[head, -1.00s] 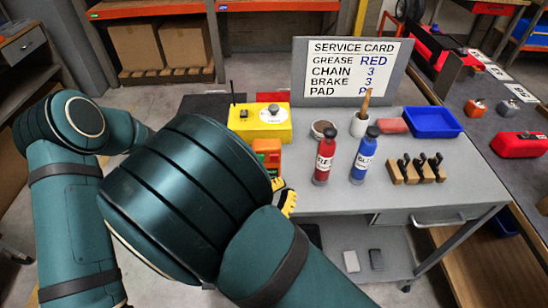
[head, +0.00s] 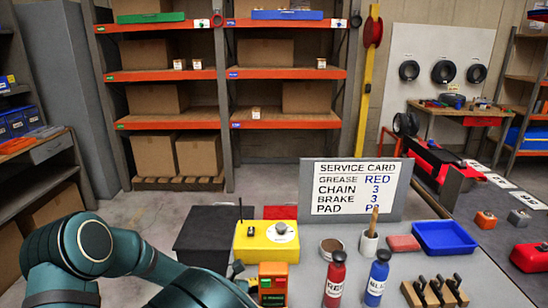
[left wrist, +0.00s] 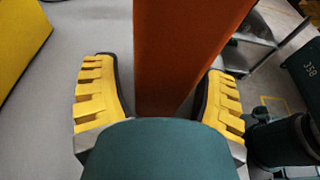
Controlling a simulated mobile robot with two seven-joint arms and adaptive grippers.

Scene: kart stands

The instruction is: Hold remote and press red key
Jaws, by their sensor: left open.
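The remote looks to be the orange device (head: 272,284) standing on the grey table, with dark and green parts on its face; its lower end is cut off by the frame. I cannot make out a red key. In the left wrist view, my left gripper (left wrist: 160,68) is open, with its yellow fingers on either side of an orange body (left wrist: 182,50), apparently the remote. Gaps show beside it, so the fingers do not appear closed on it. In the head view my left arm reaches in beside the remote, its gripper mostly hidden. My right gripper is not in view.
Behind the remote stands a yellow box (head: 267,246) with a knob and antenna. To its right are a red bottle (head: 335,280), a blue bottle (head: 376,278), a blue tray (head: 444,237) and a wooden block with black handles (head: 435,291). A service card (head: 355,188) stands at the back.

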